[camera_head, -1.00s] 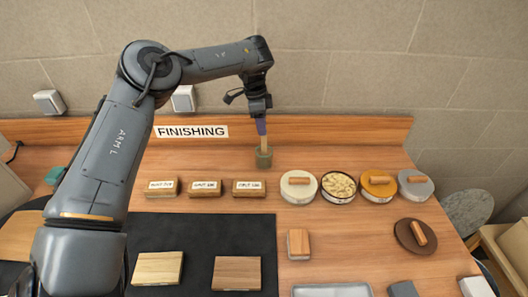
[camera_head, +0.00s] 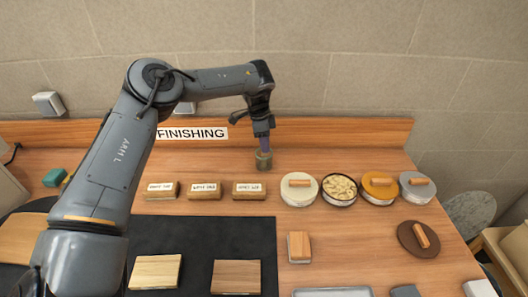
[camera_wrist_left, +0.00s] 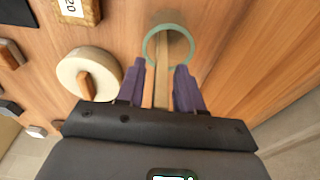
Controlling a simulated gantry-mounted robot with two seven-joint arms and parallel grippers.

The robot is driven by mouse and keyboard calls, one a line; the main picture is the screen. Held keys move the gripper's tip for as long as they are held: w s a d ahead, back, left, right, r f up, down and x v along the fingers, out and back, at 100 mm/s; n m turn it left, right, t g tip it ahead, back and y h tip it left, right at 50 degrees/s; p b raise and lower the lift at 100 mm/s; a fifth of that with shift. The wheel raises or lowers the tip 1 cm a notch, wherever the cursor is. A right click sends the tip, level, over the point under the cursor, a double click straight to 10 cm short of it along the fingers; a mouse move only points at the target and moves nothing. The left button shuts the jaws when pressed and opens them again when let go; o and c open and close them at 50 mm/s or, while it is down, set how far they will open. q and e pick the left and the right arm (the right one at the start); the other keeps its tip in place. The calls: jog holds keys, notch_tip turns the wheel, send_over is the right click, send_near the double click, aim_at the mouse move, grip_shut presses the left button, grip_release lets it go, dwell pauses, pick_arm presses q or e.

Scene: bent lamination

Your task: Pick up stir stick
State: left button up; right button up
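The light wooden stir stick (camera_wrist_left: 162,75) stands in a small greenish round cup (camera_head: 264,161) at the back of the table. The cup's rim also shows in the left wrist view (camera_wrist_left: 186,42). My left gripper (camera_head: 263,137) is lowered just above the cup. In the left wrist view its two purple fingers (camera_wrist_left: 162,82) are apart, one on each side of the stick, with gaps between them and the stick. In the head view the gripper hides most of the stick. My right gripper is not in view.
Several labelled blocks (camera_head: 205,190) lie left of the cup. Round lidded tins (camera_head: 299,188) and an open tin of pale pieces (camera_head: 339,188) stand to its right. A low wooden back board (camera_head: 330,132) rises behind. A black mat (camera_head: 200,235) holds two wooden boards.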

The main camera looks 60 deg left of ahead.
pick_arm(q)
grip_shut()
jog(key=shift+r, duration=0.2)
